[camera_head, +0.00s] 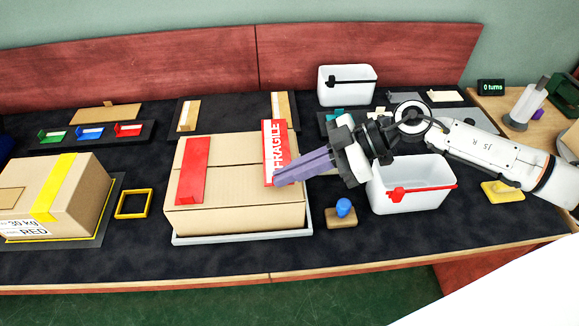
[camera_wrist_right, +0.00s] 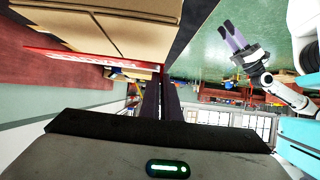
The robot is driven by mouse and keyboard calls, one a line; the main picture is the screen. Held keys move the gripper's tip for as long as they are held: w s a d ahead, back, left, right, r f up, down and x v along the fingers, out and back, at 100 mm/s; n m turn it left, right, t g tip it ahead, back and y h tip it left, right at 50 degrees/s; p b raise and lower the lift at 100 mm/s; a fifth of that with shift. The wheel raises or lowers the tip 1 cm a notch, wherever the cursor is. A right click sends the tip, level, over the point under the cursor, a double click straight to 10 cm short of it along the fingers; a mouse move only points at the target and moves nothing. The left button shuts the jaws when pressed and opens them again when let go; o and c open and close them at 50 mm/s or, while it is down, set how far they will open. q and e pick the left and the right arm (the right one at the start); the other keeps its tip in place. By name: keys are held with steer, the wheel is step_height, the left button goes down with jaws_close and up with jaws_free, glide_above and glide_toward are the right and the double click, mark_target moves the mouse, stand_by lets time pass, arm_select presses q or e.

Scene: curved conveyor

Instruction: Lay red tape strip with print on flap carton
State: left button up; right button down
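The flap carton (camera_head: 230,197) sits closed on a pale tray (camera_head: 245,237) in the middle of the table. A plain red strip (camera_head: 194,165) lies on the left of its top. The red tape strip with print, marked FRAGILE (camera_head: 272,145), is at the right of the top; I cannot tell whether it touches the cardboard. My right gripper (camera_head: 281,180) is shut on its near end. In the right wrist view, the strip (camera_wrist_right: 85,57) runs along the carton (camera_wrist_right: 110,28) to the fingers (camera_wrist_right: 160,95). My left gripper (camera_wrist_right: 232,38) shows there, raised away from the carton, fingers apart.
A carton with yellow tape (camera_head: 62,190) stands at left, beside a yellow frame (camera_head: 133,204). A white bin with a red handle (camera_head: 412,190) and a blue-knobbed block (camera_head: 343,212) are at right. Strip holders (camera_head: 186,117) and another white bin (camera_head: 346,86) stand behind.

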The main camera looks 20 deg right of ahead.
mark_target(290, 196)
steer(key=shift+f+b, duration=0.55)
steer(key=shift+f, duration=1.5)
steer(key=c, duration=1.9)
jaws_free()
steer(key=shift+b+v, duration=0.6)
steer(key=shift+v, duration=4.55)
